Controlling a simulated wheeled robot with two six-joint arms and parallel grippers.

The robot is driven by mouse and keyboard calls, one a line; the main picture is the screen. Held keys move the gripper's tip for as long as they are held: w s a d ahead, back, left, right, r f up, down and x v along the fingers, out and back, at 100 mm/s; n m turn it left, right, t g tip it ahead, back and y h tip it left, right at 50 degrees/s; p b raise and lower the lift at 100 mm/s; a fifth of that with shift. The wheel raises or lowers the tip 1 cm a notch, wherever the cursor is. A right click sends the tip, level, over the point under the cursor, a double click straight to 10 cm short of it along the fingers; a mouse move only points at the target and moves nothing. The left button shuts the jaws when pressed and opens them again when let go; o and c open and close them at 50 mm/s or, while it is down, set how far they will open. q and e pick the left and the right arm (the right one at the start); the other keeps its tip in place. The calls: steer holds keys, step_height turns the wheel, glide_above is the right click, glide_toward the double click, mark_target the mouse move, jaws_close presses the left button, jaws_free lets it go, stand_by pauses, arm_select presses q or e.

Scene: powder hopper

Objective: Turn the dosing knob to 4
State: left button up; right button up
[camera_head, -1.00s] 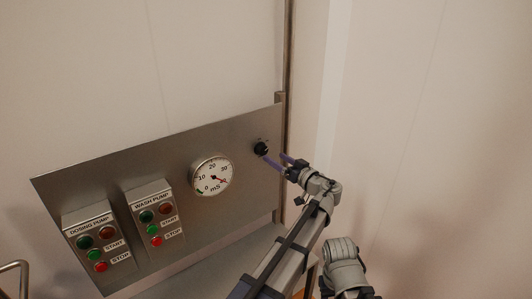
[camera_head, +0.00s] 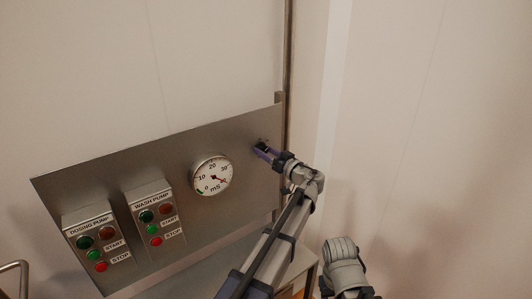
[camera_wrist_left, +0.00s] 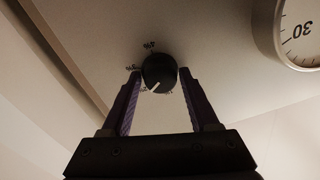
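The dosing knob (camera_wrist_left: 158,72) is a round black knob on the steel panel, with a white pointer line. In the head view the knob (camera_head: 260,145) is at the panel's upper right, partly hidden by my left gripper (camera_head: 265,152). In the left wrist view the purple fingers of my left gripper (camera_wrist_left: 159,76) stand on both sides of the knob, with a narrow gap showing on each side.
A round mS gauge (camera_head: 212,176) is left of the knob. The wash pump box (camera_head: 150,190) and dosing pump box (camera_head: 88,217), with buttons, are farther left on the steel panel (camera_head: 120,165). A vertical pipe (camera_head: 288,60) runs near the panel's right edge.

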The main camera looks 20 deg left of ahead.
arm_select(q)
jaws_close()
steer(key=shift+m, duration=0.4)
steer(key=m, duration=0.5)
steer(key=shift+b, duration=0.3)
steer(key=m, duration=0.9)
steer(key=m+t, duration=0.1)
steer(key=m, duration=0.8)
steer(key=shift+s+f+m+h+b, duration=0.1)
steer(key=shift+f+m+h+b, duration=0.1)
steer(key=shift+m+h+b, duration=0.15)
steer(key=shift+m, duration=0.25)
